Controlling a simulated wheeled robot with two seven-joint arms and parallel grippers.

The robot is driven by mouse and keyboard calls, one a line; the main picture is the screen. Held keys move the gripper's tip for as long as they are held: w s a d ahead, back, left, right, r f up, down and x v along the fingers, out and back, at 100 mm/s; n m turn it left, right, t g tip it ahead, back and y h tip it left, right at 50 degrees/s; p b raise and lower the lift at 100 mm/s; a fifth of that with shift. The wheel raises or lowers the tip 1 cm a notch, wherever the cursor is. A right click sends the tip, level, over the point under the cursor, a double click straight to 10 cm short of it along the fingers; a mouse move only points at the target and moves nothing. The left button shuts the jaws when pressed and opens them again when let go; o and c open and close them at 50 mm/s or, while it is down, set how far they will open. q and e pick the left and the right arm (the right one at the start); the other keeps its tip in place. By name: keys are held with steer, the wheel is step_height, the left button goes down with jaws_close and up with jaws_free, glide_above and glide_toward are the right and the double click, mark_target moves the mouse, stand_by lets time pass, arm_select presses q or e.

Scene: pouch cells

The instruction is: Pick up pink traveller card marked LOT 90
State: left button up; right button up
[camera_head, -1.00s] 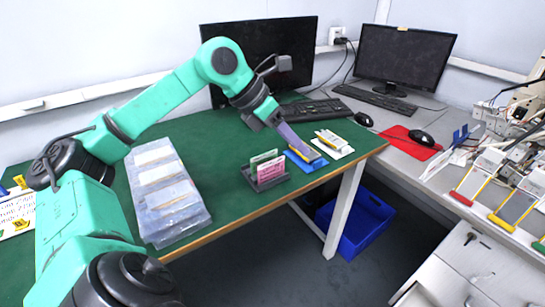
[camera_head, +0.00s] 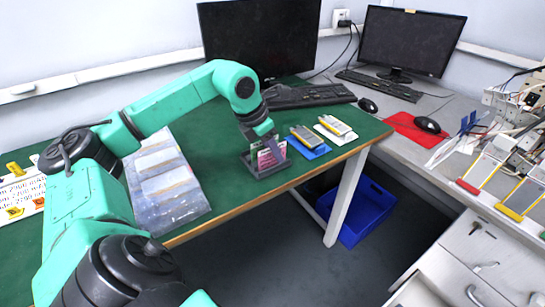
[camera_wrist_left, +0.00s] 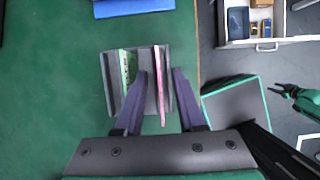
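The pink card (camera_wrist_left: 160,85) stands upright in a grey slotted holder (camera_wrist_left: 108,75), beside a green-edged card (camera_wrist_left: 130,65) in another slot. In the head view the pink card (camera_head: 272,158) is partly behind my left gripper (camera_head: 266,143), and its lettering is too small to read. My left gripper (camera_wrist_left: 162,72) is open over the holder. In the left wrist view its two purple fingers lie either side of the pink card, the left one between the two cards, with gaps showing. My right gripper cannot be made out.
A blue pad (camera_head: 310,148) and a white pad (camera_head: 344,138) with pouch cells lie right of the holder. A clear-covered tray (camera_head: 180,205) lies left. The table's wooden front edge (camera_head: 235,208) runs close to the holder. A keyboard (camera_head: 310,95) is behind.

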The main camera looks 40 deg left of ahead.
arm_select(q)
jaws_close()
arm_select(e)
steer(key=shift+w+a, duration=0.15)
steer(key=shift+a, duration=0.15)
arm_select(q)
steer(key=shift+r, duration=0.1)
arm_select(e)
steer(key=shift+d, duration=0.15)
